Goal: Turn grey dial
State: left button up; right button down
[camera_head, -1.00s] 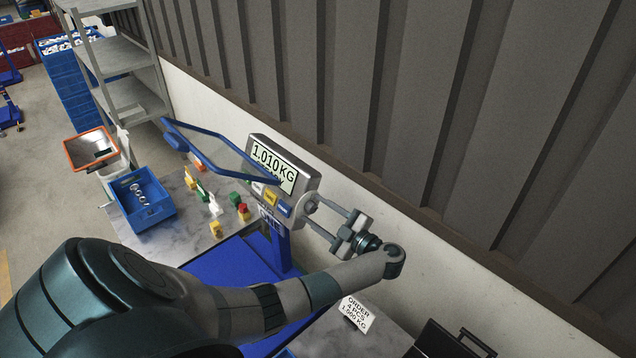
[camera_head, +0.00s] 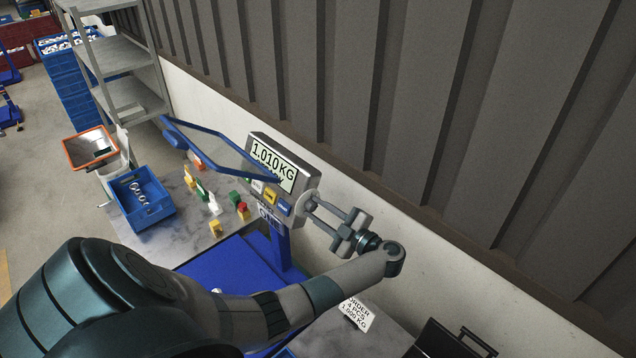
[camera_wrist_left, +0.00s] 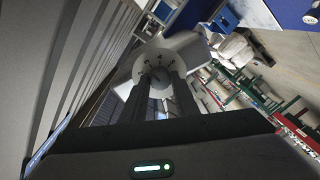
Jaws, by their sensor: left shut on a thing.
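The scale's display head (camera_head: 311,176) stands on a blue post in the head view, its screen reading 1.010 KG; a second line is partly hidden. The grey dial (camera_head: 311,205) is on its right side, small and partly covered by my fingers. My left gripper (camera_head: 314,208) reaches it from the right and is shut on it. In the left wrist view, the two fingers (camera_wrist_left: 160,84) close on the dial in front of a pale round face (camera_wrist_left: 158,58) with dark numbers. My right gripper is not in view.
Several small coloured blocks (camera_head: 214,207) and a blue crate (camera_head: 141,199) are on the table. The wall is close behind.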

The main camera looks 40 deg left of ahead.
pick_arm(q)
jog(key=shift+s+f+n+b, duration=0.1)
jog(key=shift+f+n+b, duration=0.1)
jog(key=shift+n+b, duration=1.15)
jog(key=shift+f+n+b, duration=0.2)
jog(key=shift+n+b, duration=0.85)
jog(key=shift+b, duration=0.55)
jog(key=shift+r+n+b, duration=0.25)
jog(key=shift+n+b, duration=0.95)
jog(key=shift+b, duration=0.05)
jog(key=shift+h, duration=0.3)
jog(key=o, duration=1.1)
jog(key=shift+c, duration=0.2)
jog(key=shift+r, duration=0.1)
jog(key=shift+d, duration=0.15)
